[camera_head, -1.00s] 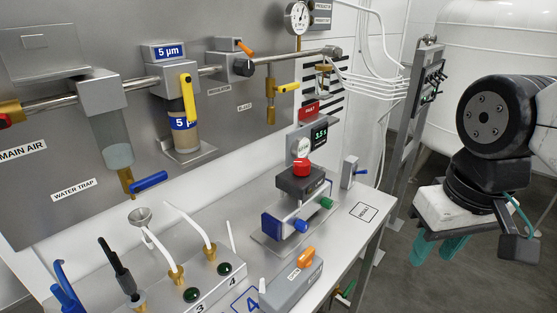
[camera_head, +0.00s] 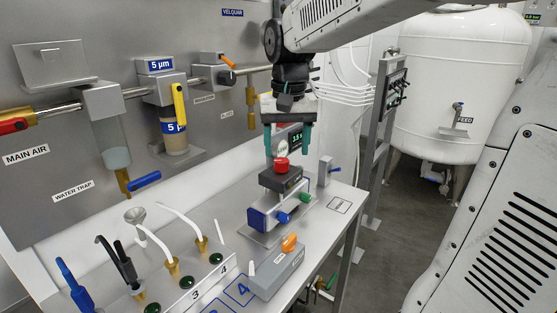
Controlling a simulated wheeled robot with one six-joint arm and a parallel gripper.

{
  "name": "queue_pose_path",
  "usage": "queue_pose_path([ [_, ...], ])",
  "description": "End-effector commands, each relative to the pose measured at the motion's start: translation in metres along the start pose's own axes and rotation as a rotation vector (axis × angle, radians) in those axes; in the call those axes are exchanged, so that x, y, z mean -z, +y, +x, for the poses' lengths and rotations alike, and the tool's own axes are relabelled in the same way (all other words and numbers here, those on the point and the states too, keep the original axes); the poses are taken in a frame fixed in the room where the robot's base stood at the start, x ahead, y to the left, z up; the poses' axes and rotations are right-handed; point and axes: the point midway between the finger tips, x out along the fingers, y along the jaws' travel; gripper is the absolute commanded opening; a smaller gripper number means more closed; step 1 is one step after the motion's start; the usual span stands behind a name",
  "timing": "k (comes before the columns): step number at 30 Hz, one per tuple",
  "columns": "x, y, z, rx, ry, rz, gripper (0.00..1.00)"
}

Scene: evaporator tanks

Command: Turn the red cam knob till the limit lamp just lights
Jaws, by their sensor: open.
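The red cam knob (camera_head: 281,164) sits on top of a dark box on a small silver device with blue and green end caps (camera_head: 268,215), on the bench. My gripper (camera_head: 288,150) points down above the knob, with its two teal fingers spread to the left and right. The fingertips look near the knob's height, but I cannot tell whether they are around it or behind it. Nothing is held. I cannot make out a limit lamp.
Wall piping with a yellow handle (camera_head: 180,104) runs behind. The bench's right end (camera_head: 342,222) is mostly clear.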

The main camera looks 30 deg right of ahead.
Motion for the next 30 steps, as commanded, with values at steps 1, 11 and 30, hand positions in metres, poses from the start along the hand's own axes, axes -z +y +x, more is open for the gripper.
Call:
queue_pose_path([
  [1, 0.028, 0.000, 0.005, -0.005, -0.013, 0.045, 0.63],
  [11, 0.129, 0.005, 0.032, -0.015, -0.038, 0.232, 0.63],
  [30, 0.133, 0.006, 0.109, -0.017, -0.042, 0.246, 0.63],
])
